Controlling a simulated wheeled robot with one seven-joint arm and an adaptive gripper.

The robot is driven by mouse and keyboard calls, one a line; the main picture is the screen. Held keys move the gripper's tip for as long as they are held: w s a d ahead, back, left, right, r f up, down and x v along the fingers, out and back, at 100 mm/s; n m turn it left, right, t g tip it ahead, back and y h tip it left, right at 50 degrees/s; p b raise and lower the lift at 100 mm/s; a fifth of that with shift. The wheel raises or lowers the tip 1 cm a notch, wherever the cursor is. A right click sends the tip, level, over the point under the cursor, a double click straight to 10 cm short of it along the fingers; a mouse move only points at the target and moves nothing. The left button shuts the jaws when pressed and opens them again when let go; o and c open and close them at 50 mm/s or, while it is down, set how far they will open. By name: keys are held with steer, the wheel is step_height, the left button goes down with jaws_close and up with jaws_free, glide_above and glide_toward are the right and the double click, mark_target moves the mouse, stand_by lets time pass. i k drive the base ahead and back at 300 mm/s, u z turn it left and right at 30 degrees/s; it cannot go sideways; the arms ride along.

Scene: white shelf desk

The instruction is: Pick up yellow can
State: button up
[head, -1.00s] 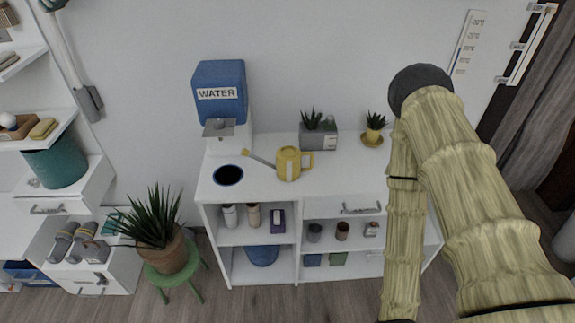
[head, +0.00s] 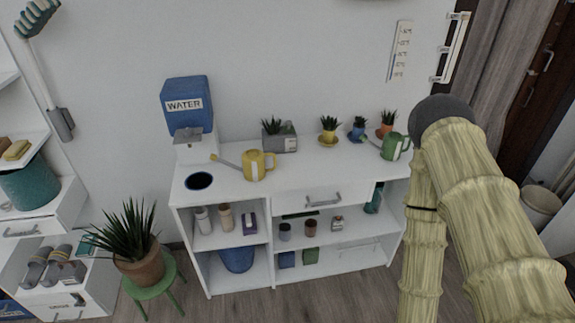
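The yellow can (head: 258,165) is a watering can. It stands upright on the white shelf desk's top (head: 230,187), left of the middle, with its spout to the left and its handle to the right. My arm, in a pale yellow-green sleeve, fills the right side of the head view, well to the right of the can and apart from it. My gripper's fingers do not show, so I cannot see whether it is open or shut.
A blue water dispenser (head: 188,104) and dark blue bowl (head: 199,181) are left of the can. A grey planter (head: 279,136) is behind it. Small potted plants and a green watering can (head: 394,146) stand right. A large plant (head: 138,251) on a green stool stands left on the floor.

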mark_target(253, 161)
steer(key=z, duration=1.35)
steer(key=i, duration=1.45)
steer(key=u, duration=2.8)
